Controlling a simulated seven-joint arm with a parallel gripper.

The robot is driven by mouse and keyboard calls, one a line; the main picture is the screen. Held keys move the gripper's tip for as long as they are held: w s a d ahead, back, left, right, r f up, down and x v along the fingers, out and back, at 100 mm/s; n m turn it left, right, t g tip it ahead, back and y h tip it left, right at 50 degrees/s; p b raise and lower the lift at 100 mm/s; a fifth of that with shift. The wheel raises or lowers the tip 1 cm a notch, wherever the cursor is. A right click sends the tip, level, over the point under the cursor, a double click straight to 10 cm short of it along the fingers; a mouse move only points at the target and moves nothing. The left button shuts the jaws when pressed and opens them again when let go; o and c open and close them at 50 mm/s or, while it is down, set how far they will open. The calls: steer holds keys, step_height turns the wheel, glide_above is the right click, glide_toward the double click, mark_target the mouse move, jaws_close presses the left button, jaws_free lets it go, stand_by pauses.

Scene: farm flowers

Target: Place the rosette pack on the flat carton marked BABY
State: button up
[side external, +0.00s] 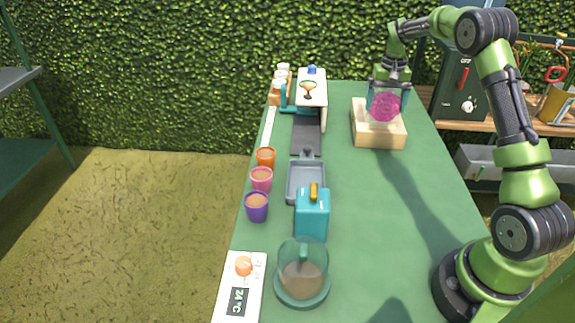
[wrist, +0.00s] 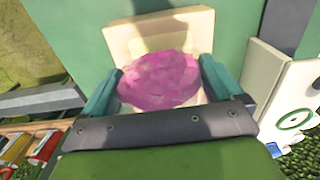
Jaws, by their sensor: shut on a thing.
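The rosette pack is a round, mottled pink thing (side external: 384,107), also seen in the wrist view (wrist: 160,80). My gripper (side external: 387,98) is shut on it, with one teal finger on each side in the wrist view (wrist: 158,74). A cream flat carton (side external: 380,140) lies on the green table at the far right, directly below and behind the pack; it also shows in the wrist view (wrist: 185,25). No marking on the carton can be read. I cannot tell whether the pack touches the carton's top.
A long green table (side external: 380,235) carries orange, pink and purple pots (side external: 261,179), a grey tray (side external: 293,183), a teal box (side external: 312,222) and a clear teal vessel (side external: 302,280) on its left side. A white thermometer panel (side external: 238,285) is at front left. The table's right middle is clear.

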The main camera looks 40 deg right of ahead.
steer(key=o, duration=0.7)
steer(key=shift+f, duration=0.15)
step_height(320, 180, up, 12)
steer(key=shift+f, duration=0.1)
steer(key=shift+a+r, duration=0.15)
steer(key=shift+r, duration=0.15)
steer(key=s+a+r+n+t, duration=0.2)
steer(key=s+a+r, duration=0.2)
steer(key=a, duration=0.5)
steer(key=s+a+r+n+t, duration=0.15)
steer(key=s+a+r, duration=0.25)
steer(key=a, duration=0.6)
steer(key=s+a+f+t, duration=0.1)
steer(key=s+a+f, duration=0.1)
steer(key=s+a, duration=0.2)
steer(key=s+a+f+n+t+y, duration=0.1)
steer(key=s+a+f, duration=0.1)
steer(key=s+a, duration=0.1)
steer(key=s+a+f+t+y, duration=0.1)
steer(key=s+a+f, duration=0.1)
steer(key=s+a, duration=0.2)
steer(key=shift+s+a+f+n+t, duration=0.15)
steer(key=shift+s+t, duration=0.05)
steer(key=shift+s, duration=0.35)
steer(key=shift+s+a+f+n+t, duration=0.1)
steer(key=shift+s+a+t, duration=0.05)
steer(key=shift+s, duration=0.35)
